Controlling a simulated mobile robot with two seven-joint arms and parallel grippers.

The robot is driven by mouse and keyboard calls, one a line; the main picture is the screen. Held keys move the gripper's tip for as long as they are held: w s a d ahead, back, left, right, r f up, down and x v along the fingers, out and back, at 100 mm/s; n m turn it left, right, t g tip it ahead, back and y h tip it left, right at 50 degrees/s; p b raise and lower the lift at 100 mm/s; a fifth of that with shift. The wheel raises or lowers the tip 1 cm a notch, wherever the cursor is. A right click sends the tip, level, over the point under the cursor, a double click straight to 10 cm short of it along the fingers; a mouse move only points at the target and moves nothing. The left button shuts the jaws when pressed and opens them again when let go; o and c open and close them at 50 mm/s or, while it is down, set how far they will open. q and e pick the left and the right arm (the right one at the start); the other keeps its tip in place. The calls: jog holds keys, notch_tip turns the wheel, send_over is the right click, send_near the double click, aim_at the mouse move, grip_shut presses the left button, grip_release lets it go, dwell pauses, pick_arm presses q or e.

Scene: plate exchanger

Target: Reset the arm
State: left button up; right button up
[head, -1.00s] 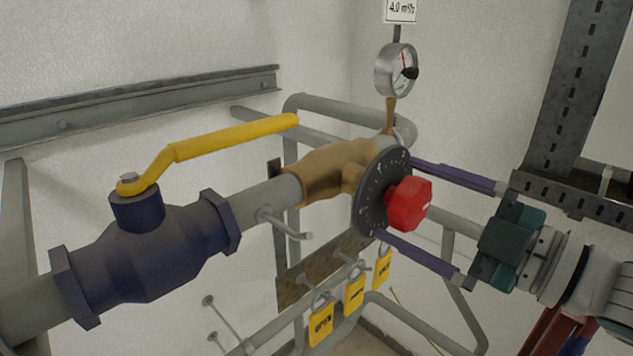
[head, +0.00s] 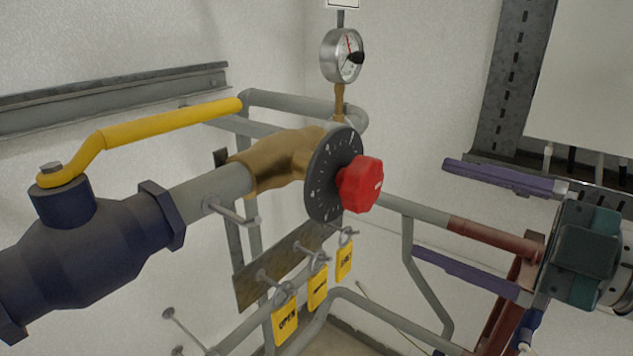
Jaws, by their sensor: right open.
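My right gripper (head: 432,212) comes in from the right in the head view. Its two long purple fingers are wide apart with nothing between them. It points left toward the red knob (head: 361,184) on the black round dial (head: 325,177), with a clear gap between the fingertips and the knob. The dial sits on a brass valve body (head: 273,161) in the grey pipe. My left gripper does not show.
A dark blue valve (head: 85,245) with a yellow lever (head: 160,127) is at the left. A pressure gauge (head: 342,56) stands above the dial. Yellow tags hang below, including an OPEN tag (head: 285,320). Grey and reddish pipes (head: 495,239) run behind my right gripper.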

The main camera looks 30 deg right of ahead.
dwell(0.6)
notch_tip(320, 180, down, 8)
jog(key=a+r+m+g+h, duration=0.15)
jog(key=m+g+h, duration=0.25)
jog(key=m+h, duration=0.4)
jog(key=s+a+f+m+g+y, duration=0.1)
jog(key=s+a+f+m+g, duration=0.35)
jog(key=s+a+g, duration=0.5)
jog(key=w+d+p+v, duration=0.1)
jog(key=w+p+v, duration=0.2)
jog(key=p+v, duration=1.7)
jog(key=shift+p+v, duration=0.35)
jog(key=shift+v, duration=0.7)
jog(key=shift+w+t, duration=0.1)
jog(key=shift+t, duration=0.15)
